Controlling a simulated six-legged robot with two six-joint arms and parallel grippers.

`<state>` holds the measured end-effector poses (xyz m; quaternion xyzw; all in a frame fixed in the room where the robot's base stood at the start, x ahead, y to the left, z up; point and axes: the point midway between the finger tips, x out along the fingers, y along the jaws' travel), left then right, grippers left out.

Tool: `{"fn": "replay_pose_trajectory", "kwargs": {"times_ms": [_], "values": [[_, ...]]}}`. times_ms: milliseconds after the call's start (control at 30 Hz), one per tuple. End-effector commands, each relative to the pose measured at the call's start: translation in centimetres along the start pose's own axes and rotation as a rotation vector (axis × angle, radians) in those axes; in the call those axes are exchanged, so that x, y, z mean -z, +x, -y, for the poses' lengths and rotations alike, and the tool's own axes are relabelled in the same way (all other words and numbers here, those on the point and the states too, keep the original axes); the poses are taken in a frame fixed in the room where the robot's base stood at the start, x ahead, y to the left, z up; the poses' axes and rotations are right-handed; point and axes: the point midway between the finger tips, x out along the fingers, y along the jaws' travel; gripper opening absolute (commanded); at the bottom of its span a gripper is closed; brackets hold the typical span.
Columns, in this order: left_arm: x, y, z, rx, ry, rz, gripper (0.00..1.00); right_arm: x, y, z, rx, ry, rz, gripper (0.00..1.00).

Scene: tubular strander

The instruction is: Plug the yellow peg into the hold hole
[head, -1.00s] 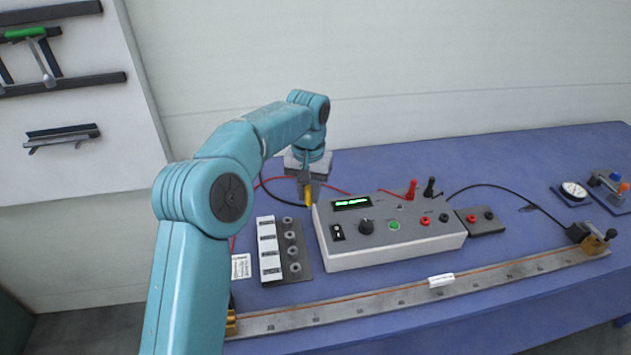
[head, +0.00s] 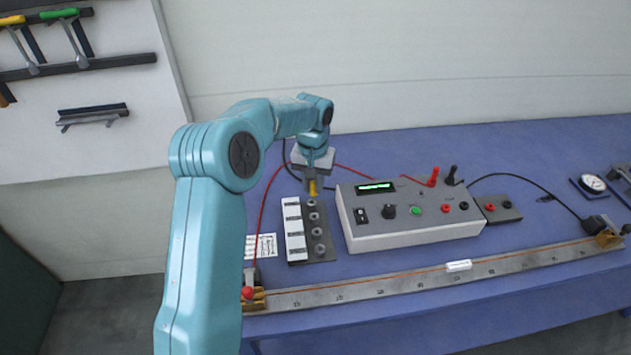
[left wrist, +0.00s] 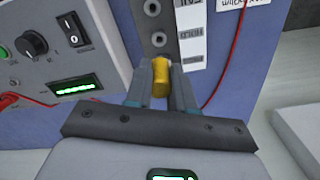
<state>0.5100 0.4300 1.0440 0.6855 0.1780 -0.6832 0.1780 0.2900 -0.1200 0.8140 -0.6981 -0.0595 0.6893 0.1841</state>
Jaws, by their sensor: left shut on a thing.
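My left gripper (head: 313,186) is shut on the yellow peg (head: 313,188), which points down. The peg also shows between the fingers in the left wrist view (left wrist: 160,77). Below it is a grey hole strip (head: 322,240) with several round sockets beside a column of white labels (head: 295,230). The peg is close to the far-end socket (head: 312,203); whether its tip touches anything is hidden. In the left wrist view two sockets (left wrist: 158,39) show beyond the peg. The label lettering is too small to tell which hole is hold. My right gripper is not in view.
A grey control box (head: 410,215) with a green display stands just right of the strip. A red cable (head: 264,210) runs left of the labels. A long ruled bar (head: 400,284) lies along the table's front.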

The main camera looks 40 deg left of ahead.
Motion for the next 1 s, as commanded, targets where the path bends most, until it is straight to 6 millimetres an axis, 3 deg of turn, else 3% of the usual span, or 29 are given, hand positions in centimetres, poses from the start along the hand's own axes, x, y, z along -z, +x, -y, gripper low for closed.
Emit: {"fn": "replay_pose_trajectory", "kwargs": {"times_ms": [267,700,1000], "values": [[0.0,1.3,-0.1,0.000,0.000,0.001,0.00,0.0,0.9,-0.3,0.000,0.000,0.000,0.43],[0.0,5.5,-0.1,0.000,0.001,0.000,0.00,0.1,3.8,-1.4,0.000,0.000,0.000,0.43],[0.0,6.0,-0.1,0.000,0.002,0.000,0.00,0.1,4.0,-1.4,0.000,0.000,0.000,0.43]]}}
